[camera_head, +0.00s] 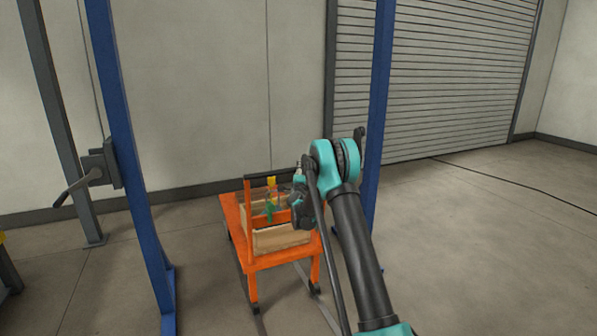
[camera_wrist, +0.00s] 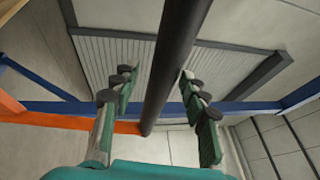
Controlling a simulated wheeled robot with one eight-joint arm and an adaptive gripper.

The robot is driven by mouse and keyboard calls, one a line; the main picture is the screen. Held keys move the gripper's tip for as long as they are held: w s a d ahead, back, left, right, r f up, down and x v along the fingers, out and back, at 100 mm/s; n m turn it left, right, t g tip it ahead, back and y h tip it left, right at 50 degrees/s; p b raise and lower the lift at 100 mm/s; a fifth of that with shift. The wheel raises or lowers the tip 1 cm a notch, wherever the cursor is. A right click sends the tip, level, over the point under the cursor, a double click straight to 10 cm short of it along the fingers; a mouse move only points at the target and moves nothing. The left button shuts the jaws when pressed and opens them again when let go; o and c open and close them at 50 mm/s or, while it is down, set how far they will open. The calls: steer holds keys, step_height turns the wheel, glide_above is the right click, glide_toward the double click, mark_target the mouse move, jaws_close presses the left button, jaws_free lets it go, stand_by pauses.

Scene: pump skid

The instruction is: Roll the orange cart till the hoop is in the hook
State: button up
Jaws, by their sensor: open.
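The orange cart (camera_head: 284,259) stands on the floor between two blue posts, with a dark handle bar (camera_head: 262,177) across its upright orange frame. The bar also shows in the wrist view (camera_wrist: 176,45), running between the fingers of my gripper (camera_wrist: 160,84). My gripper is open, with fingers on both sides of the bar and a gap on each side. In the head view my arm hides the cart's right side and the fingers are hard to make out. I cannot make out the hoop or the hook.
A wooden crate (camera_head: 282,238) with small yellow and green items sits on the cart. A blue post (camera_head: 130,165) with a dark lever (camera_head: 76,186) stands at left; another blue post (camera_head: 380,80) stands behind my arm. Open floor (camera_head: 480,230) lies at right.

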steer(key=v, duration=1.1)
steer(key=shift+s, duration=0.35)
steer(key=s+a+r+n+g+y, duration=0.1)
steer(key=s+r+n+g+y, duration=0.15)
steer(key=s+n, duration=0.45)
steer(key=s+a+r+n+g+y, duration=0.1)
steer(key=s+n+g+y, duration=0.3)
steer(key=s, duration=0.5)
steer(key=s+d+f+n+g+h, duration=0.1)
steer(key=s+d+f+n+g, duration=0.2)
steer(key=s, duration=1)
steer(key=s+d+f+n+g+h, duration=0.2)
steer(key=s+f, duration=0.4)
steer(key=s, duration=0.7)
steer(key=s+d+f+n+g+h, duration=0.1)
steer(key=s+d+f+n+g, duration=0.2)
steer(key=s, duration=1)
steer(key=d+f+g, duration=0.1)
steer(key=d, duration=0.2)
steer(key=shift+f+n+h, duration=0.25)
steer(key=shift+n+h, duration=0.1)
steer(key=shift+n, duration=0.05)
steer(key=shift+c, duration=0.6)
